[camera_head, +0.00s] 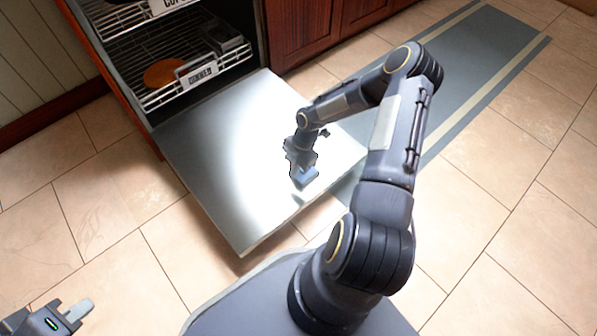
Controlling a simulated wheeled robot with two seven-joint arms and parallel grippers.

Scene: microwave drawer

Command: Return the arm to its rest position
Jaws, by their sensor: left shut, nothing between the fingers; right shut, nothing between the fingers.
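My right gripper (303,178) is shut and empty. It hangs in front of the lowered appliance door (215,165), near that door's right part; whether it touches the door I cannot tell. My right arm is bent, its elbow high at the upper right. My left gripper (80,312) shows at the bottom left corner, shut and empty, over the tiled floor. The rest of my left arm is outside the view.
The open appliance holds wire racks (190,75) with labels, a round orange-brown item (163,73) and a dark item (225,38). Wooden cabinets (305,28) stand behind. A grey striped runner (480,55) lies at the upper right. The tiled floor at left is clear.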

